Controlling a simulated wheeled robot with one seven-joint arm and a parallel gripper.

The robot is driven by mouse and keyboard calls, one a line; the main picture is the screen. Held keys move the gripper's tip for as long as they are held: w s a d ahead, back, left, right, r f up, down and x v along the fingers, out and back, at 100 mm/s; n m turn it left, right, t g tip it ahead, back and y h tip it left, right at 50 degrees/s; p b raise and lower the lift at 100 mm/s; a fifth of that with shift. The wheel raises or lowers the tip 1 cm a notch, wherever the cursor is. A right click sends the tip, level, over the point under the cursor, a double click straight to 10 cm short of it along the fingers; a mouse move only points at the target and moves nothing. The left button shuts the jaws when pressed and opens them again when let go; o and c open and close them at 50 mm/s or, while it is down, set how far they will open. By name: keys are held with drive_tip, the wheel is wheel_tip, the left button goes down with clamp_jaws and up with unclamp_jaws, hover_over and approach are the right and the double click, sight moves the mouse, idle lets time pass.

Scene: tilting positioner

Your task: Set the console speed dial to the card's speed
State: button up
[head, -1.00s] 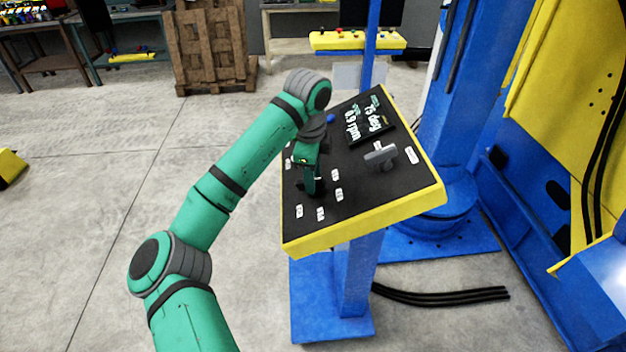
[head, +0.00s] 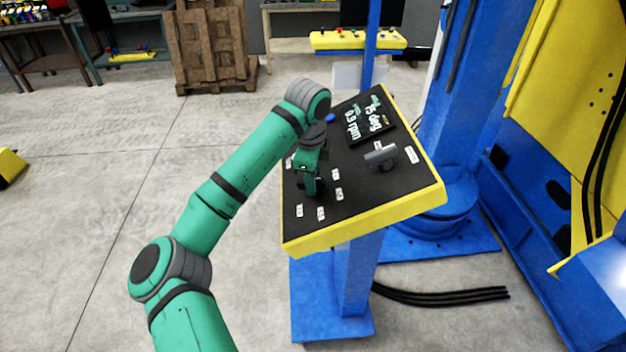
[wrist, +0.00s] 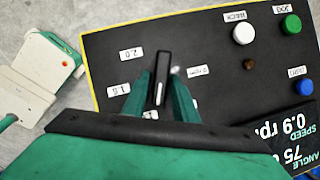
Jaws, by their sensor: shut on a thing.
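The console (head: 365,205) has a black sloped face with a yellow rim. Its speed dial is a black knob with a white line (wrist: 161,88), ringed by small white labels, among them one reading 2.0 (wrist: 131,54) and one that looks like 1.6 (wrist: 118,90). My gripper (wrist: 163,92) is shut on the dial, with a green finger on each side; in the head view my gripper (head: 311,190) hides most of the knob. The display (head: 366,121) reads 75 deg and 0.9 rpm. I cannot make out a readable speed card.
A grey T-shaped handle (head: 381,157) stands on the console right of my gripper. White (wrist: 243,33), green (wrist: 291,24) and blue (wrist: 303,83) buttons lie near the dial. The blue positioner column (head: 447,90) stands behind right.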

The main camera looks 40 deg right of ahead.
drive_tip(key=m+h, duration=0.1)
drive_tip(key=m, duration=0.1)
drive_tip(key=m+h, duration=0.1)
drive_tip(key=m, duration=0.1)
drive_tip(key=m+t, duration=0.1)
drive_tip(key=m, duration=0.1)
drive_tip(key=shift+s+a+f+h, duration=0.1)
drive_tip(key=shift+s+a+h, duration=0.05)
drive_tip(key=shift+a+h, duration=0.25)
drive_tip(key=m+h, duration=0.1)
drive_tip(key=m, duration=0.1)
drive_tip(key=m+h, duration=0.1)
drive_tip(key=m, duration=0.3)
drive_tip(key=shift+a+f+m+h, duration=0.2)
drive_tip(key=shift+a+m+h, duration=0.1)
drive_tip(key=shift+h, duration=0.1)
drive_tip(key=o, duration=0.8)
